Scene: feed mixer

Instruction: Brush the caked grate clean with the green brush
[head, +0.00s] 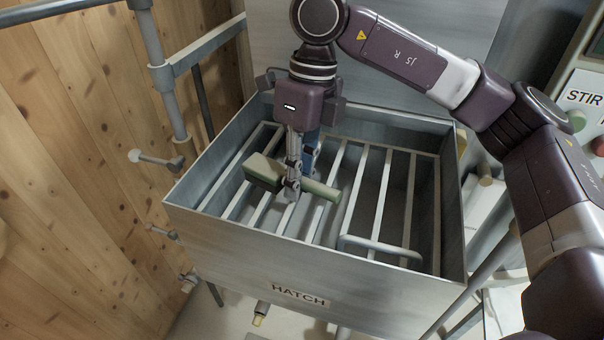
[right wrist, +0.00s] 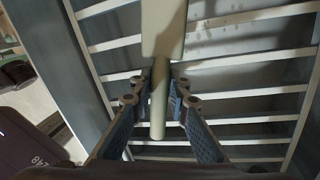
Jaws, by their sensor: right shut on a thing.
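My right gripper (head: 293,185) is shut on the handle of the green brush (head: 263,169), low over the grate (head: 381,190) inside the metal hopper. The brush's thick head points left and its handle sticks out to the right of the fingers. In the right wrist view the fingers (right wrist: 158,95) close around the pale green brush (right wrist: 163,30), whose head points up the picture. The grate's light bars (right wrist: 112,43) lie below it. I cannot tell whether the bristles touch the bars. Caked matter is hard to tell from shadow. My left gripper is not in view.
The hopper (head: 235,249) marked HATCH has raised walls around the grate. A bent grey bar (head: 380,248) crosses the grate's front right. A wooden wall (head: 75,150) and grey pipes stand at left.

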